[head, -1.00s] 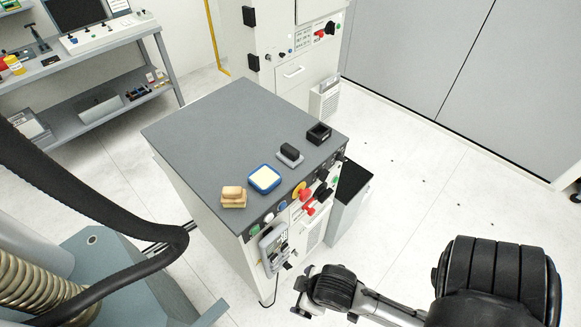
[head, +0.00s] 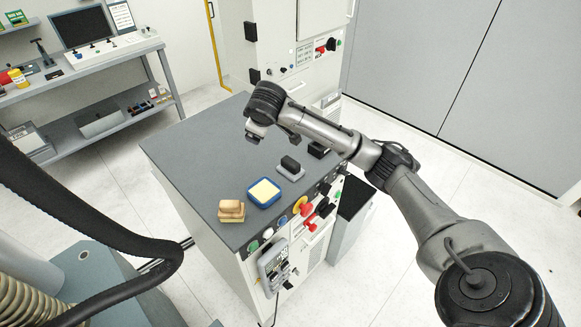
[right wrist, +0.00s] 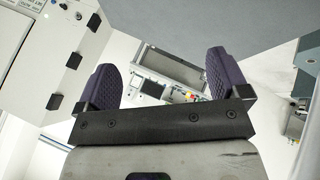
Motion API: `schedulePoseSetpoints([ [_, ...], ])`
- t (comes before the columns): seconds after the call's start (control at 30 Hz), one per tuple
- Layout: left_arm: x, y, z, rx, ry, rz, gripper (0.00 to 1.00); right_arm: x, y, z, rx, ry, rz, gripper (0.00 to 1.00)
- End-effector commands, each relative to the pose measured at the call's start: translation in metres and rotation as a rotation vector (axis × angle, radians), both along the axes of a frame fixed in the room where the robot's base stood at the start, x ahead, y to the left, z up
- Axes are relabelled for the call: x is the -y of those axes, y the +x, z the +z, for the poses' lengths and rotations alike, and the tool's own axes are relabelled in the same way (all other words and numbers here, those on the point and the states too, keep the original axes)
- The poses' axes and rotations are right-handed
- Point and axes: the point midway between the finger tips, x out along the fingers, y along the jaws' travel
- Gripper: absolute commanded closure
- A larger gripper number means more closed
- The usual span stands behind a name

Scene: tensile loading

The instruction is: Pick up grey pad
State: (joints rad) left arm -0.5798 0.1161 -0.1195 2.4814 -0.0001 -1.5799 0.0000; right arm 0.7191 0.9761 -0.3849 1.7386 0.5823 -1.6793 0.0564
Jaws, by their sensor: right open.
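A grey pad (head: 291,170) with a black block on its top lies near the front edge of the grey cabinet top (head: 190,145). My right gripper (head: 272,136) is above the cabinet top, behind and a little left of the pad in the head view. In the right wrist view its two dark fingers (right wrist: 161,82) are wide apart with nothing between them. The pad does not show in the right wrist view. My left gripper is out of view.
A blue-rimmed tray (head: 264,193) and a tan block on a base (head: 231,211) sit left of the pad. A black box (head: 318,150) stands to its right, partly hidden by my right arm. Knobs and red switches (head: 310,222) line the cabinet front.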

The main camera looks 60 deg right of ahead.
Motion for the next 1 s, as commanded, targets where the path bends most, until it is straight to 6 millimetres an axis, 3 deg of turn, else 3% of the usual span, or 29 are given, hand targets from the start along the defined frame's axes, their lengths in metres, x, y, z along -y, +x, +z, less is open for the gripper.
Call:
schedulePoseSetpoints([
  [0.03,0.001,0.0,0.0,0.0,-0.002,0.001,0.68,0.028,-0.007,-0.006,-0.066,0.058,-0.072,0.06],
  [0.1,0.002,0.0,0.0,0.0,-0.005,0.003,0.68,0.052,-0.018,-0.018,-0.152,0.157,-0.153,0.06],
  [0.2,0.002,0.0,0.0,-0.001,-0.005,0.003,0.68,0.068,-0.034,-0.037,-0.258,0.299,-0.246,0.06],
  [0.5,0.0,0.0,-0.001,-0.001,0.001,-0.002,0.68,0.065,-0.056,-0.065,-0.401,0.52,-0.37,0.06],
  [1.0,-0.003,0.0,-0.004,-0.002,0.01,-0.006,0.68,0.064,-0.056,-0.138,-0.404,0.527,-0.384,0.06],
])
